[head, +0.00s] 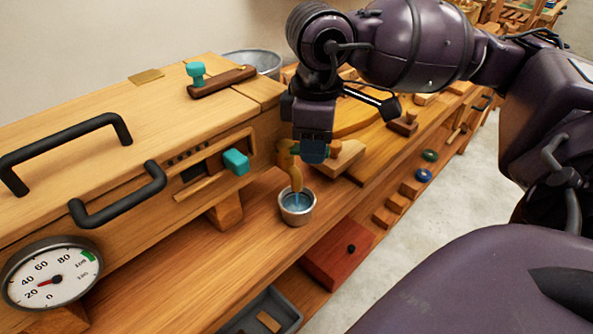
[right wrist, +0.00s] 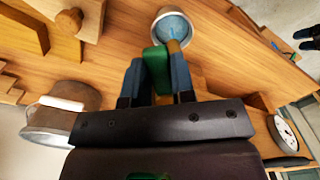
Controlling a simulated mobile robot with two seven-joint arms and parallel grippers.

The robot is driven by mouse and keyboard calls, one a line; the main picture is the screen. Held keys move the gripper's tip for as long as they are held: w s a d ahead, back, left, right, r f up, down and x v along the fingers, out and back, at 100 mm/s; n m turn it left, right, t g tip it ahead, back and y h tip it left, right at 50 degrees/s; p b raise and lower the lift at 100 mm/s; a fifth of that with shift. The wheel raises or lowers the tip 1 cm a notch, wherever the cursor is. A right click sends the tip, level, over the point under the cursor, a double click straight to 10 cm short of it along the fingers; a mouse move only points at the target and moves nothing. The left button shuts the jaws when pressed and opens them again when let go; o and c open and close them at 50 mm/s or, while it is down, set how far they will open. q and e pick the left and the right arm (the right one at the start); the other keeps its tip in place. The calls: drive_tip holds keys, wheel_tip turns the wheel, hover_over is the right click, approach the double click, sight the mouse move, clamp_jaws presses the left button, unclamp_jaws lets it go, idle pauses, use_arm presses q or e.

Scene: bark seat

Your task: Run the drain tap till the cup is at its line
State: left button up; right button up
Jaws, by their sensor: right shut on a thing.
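The metal cup (head: 297,208) stands upright on the bench ledge under the brass drain tap (head: 287,158). Blue water shows inside the cup, also in the right wrist view (right wrist: 172,27); I cannot make out its line. A thin pale streak below the spout looks like running water, but it is small. My right gripper (head: 313,152) is above the tap, shut on the green tap handle (right wrist: 157,68), which sits between its blue fingers in the right wrist view. A dark shape (right wrist: 309,38) at the edge of that view may be my left gripper; its fingers are unclear.
A wooden cabinet with black bar handles (head: 122,192) and a teal knob (head: 236,162) stands left of the cup. A round gauge (head: 51,273) is at lower left. A red box (head: 335,255) and a grey tray (head: 262,312) lie below the ledge.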

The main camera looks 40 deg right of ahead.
drive_tip(key=m, duration=0.1)
drive_tip(key=a+m, duration=0.1)
drive_tip(key=m, duration=0.2)
drive_tip(key=shift+s+a, duration=0.2)
drive_tip(key=shift+s, duration=0.15)
drive_tip(key=m, duration=0.2)
drive_tip(key=a+m, duration=0.1)
drive_tip(key=shift+s+a+m, duration=0.1)
drive_tip(key=shift+s+m, duration=0.1)
drive_tip(key=shift+m, duration=0.2)
use_arm(q)
drive_tip(key=shift+s+f, duration=0.1)
drive_tip(key=shift+f, duration=0.15)
use_arm(e)
drive_tip(key=shift+o, duration=0.2)
drive_tip(key=o, duration=0.8)
drive_tip(key=shift+c, duration=0.2)
use_arm(q)
drive_tip(key=shift+t, duration=0.4)
drive_tip(key=shift+w+r+p, duration=0.3)
drive_tip(key=shift+r+p, duration=0.05)
drive_tip(key=shift+r, duration=0.35)
drive_tip(key=shift+w+r+p, duration=0.25)
drive_tip(key=shift+r+p, duration=0.15)
drive_tip(key=shift+r, duration=0.25)
drive_tip(key=shift+w+r+p, duration=0.3)
drive_tip(key=shift+r+p, duration=0.05)
drive_tip(key=shift+r, duration=0.35)
use_arm(e)
wheel_tip(320, 180, up, 8)
